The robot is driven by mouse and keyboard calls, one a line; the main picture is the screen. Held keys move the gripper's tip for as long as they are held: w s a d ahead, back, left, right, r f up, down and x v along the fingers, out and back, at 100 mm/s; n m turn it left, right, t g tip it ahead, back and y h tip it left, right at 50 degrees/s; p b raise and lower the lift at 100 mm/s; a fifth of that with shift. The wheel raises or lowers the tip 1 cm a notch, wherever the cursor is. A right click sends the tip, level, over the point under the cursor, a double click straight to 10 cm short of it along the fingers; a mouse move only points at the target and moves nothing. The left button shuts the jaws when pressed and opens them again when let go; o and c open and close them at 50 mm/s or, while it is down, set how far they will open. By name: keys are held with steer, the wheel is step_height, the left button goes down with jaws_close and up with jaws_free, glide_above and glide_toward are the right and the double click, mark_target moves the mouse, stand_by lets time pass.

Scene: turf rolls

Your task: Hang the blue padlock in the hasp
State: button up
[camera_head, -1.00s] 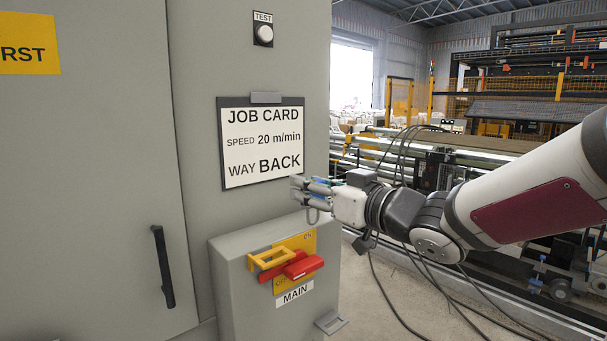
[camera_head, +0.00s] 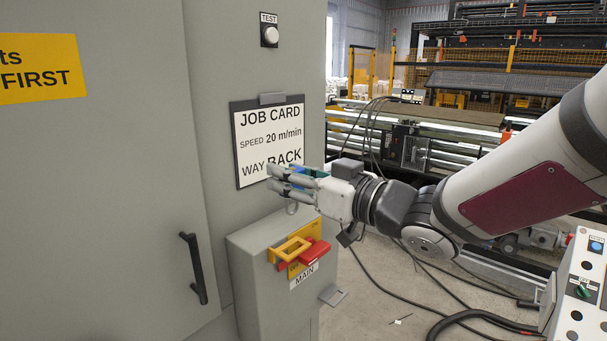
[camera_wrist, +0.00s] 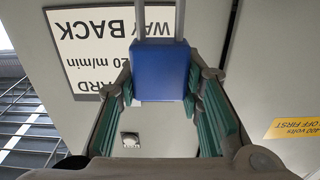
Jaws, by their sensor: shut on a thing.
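My gripper (camera_head: 282,181) is shut on the blue padlock (camera_wrist: 161,72), whose body sits between the fingers in the wrist view. The yellow hasp (camera_head: 289,250) sticks out from the main switch on the grey box, beside the red handle (camera_head: 314,253). The gripper is above the hasp in the head view, and the padlock appears apart from it.
The job card (camera_head: 269,141) hangs on the cabinet behind my fingers. A black door handle (camera_head: 194,268) stands out at the left. A small grey bracket (camera_head: 333,296) juts from the box's lower right. A control panel (camera_head: 581,290) stands at the lower right. Cables lie on the floor.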

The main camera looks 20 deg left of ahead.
mark_target(293, 207)
steer(key=shift+f+b, duration=1.35)
steer(key=shift+f, duration=1.55)
steer(key=shift+f+b, duration=1.35)
steer(key=shift+f, duration=1.25)
steer(key=o, duration=1.3)
steer(key=v, duration=0.7)
steer(key=shift+s+d, duration=0.1)
steer(key=shift+d, duration=0.2)
